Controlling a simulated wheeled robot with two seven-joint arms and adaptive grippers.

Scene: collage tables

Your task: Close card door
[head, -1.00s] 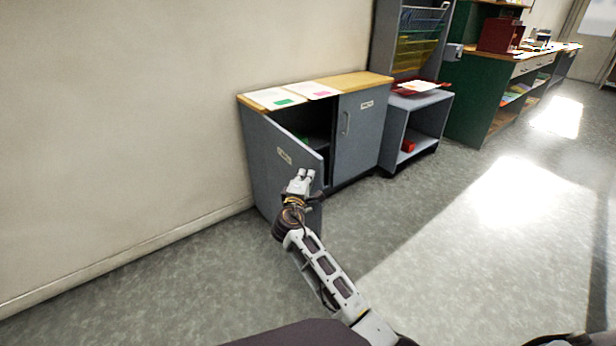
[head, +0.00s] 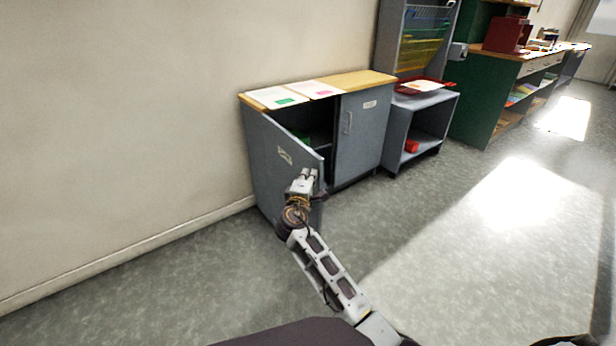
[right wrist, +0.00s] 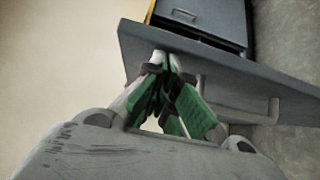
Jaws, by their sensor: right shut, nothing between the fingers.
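The card door (head: 283,158) is the left door of a grey cabinet with a wooden top (head: 350,83). It stands partly open, with a small label on its outer face and a dark interior behind it. My right gripper (head: 308,174) is shut and empty, in front of the door near its free edge. In the right wrist view, the fingertips (right wrist: 163,60) meet close to the grey door panel (right wrist: 215,70); I cannot tell whether they touch it. A handle (right wrist: 262,112) shows on the panel. My left gripper is not in view.
The cabinet's right door (head: 361,130) is shut. Cards (head: 275,97) lie on the top. A grey shelf unit (head: 425,103) with a red tray (head: 408,88) stands to the right, then a green cabinet (head: 485,100). The floor (head: 430,235) in front is clear.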

